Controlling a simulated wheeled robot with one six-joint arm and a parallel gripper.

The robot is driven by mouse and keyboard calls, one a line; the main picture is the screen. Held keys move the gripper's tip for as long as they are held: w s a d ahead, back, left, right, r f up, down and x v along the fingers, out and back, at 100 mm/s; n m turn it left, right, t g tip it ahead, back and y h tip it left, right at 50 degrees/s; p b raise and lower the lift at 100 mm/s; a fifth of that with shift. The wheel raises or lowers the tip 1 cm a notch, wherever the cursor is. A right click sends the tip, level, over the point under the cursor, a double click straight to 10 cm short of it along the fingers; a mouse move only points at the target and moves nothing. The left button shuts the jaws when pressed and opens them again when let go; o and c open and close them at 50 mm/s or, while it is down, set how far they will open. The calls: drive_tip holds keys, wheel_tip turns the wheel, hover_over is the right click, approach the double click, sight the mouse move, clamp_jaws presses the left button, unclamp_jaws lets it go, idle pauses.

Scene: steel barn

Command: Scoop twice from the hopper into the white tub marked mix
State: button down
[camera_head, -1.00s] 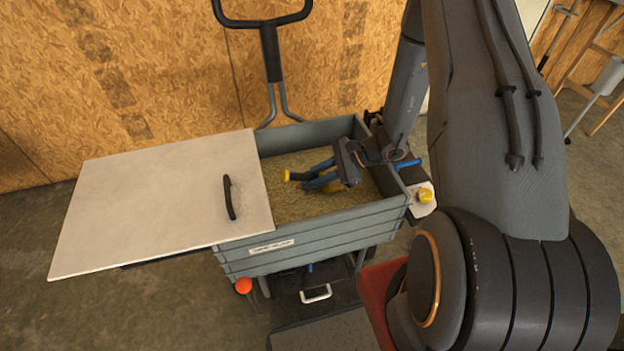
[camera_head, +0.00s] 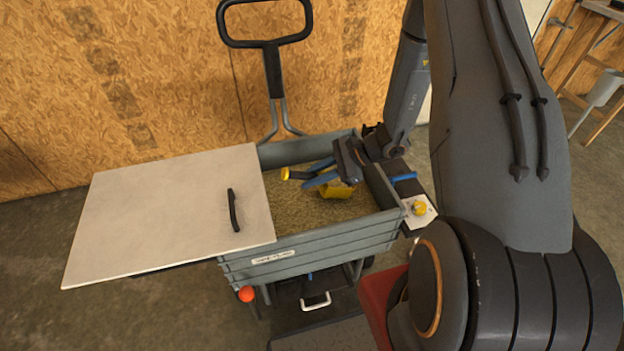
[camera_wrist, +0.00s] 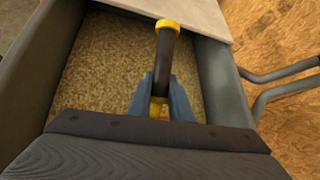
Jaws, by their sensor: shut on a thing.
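The hopper (camera_head: 320,246) is a grey ribbed bin with a label on its front, part full of tan grain (camera_head: 290,208). My gripper (camera_head: 322,177) is over its open right part, its blue fingers shut on the handle of a scoop. The scoop has a yellow bowl (camera_head: 337,190) and a dark handle with a yellow end, pointing left. The bowl appears at or just above the grain; its contents cannot be made out. The wrist view shows the handle (camera_wrist: 166,55) between the fingers (camera_wrist: 161,98), above the grain. No white tub marked mix is in view.
A pale lid (camera_head: 160,215) with a black handle covers the hopper's left part and overhangs it. A black push handle (camera_head: 270,60) rises behind, near the board wall. A small plate with a yellow knob (camera_head: 418,208) is at the right end.

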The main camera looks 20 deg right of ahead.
wheel_tip(320, 180, up, 18)
drive_tip(key=p, duration=1.1)
idle(1.1)
drive_tip(key=shift+a+r, duration=0.1)
idle(0.4)
